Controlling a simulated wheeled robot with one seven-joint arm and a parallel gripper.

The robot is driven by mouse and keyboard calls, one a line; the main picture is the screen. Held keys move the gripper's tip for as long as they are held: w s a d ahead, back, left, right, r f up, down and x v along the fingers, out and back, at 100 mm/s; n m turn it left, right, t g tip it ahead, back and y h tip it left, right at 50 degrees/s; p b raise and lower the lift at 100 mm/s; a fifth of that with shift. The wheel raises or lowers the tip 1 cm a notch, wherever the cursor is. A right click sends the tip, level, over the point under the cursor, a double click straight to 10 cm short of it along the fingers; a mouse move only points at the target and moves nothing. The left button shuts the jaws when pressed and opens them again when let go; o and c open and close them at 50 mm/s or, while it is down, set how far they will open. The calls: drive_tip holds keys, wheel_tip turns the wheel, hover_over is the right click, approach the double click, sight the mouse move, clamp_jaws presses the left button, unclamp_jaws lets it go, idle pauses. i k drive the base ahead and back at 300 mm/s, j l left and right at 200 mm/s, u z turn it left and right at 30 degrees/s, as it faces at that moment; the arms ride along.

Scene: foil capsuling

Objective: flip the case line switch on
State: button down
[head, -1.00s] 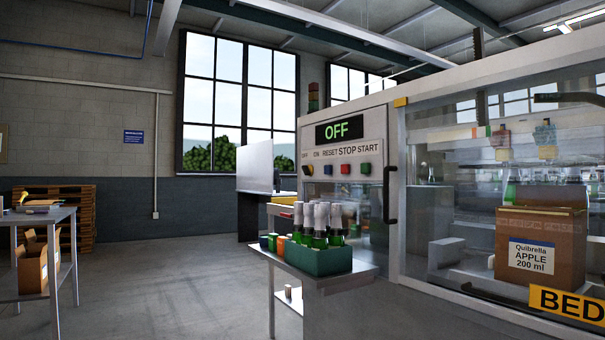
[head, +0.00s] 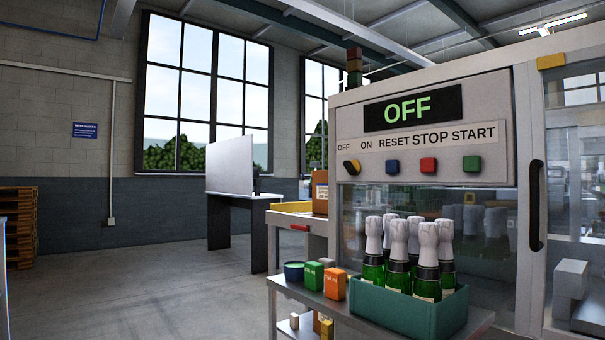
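The case line switch (head: 351,167) is a black and yellow knob at the left of the machine's control panel (head: 500,168), under the labels OFF and ON. It is tilted toward the upper left, on the OFF side. The display (head: 412,108) above reads OFF in green. To its right are a blue button (head: 392,166), a red button (head: 428,165) and a green button (head: 472,163), under RESET, STOP and START. My gripper is not in the head view.
Below the panel, a side table (head: 478,318) holds a green crate (head: 400,308) of foil-topped bottles, with green (head: 313,275) and orange (head: 334,284) boxes and a dark blue bowl (head: 294,271). A door handle (head: 536,205) sticks out at right.

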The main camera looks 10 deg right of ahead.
sight(353, 168)
drive_tip(key=i+j, duration=0.35)
drive_tip(key=i+j+u, duration=0.1)
drive_tip(key=i+j, duration=0.2)
drive_tip(key=i, duration=0.3)
drive_tip(key=i+j, duration=0.3)
drive_tip(key=i, duration=0.15)
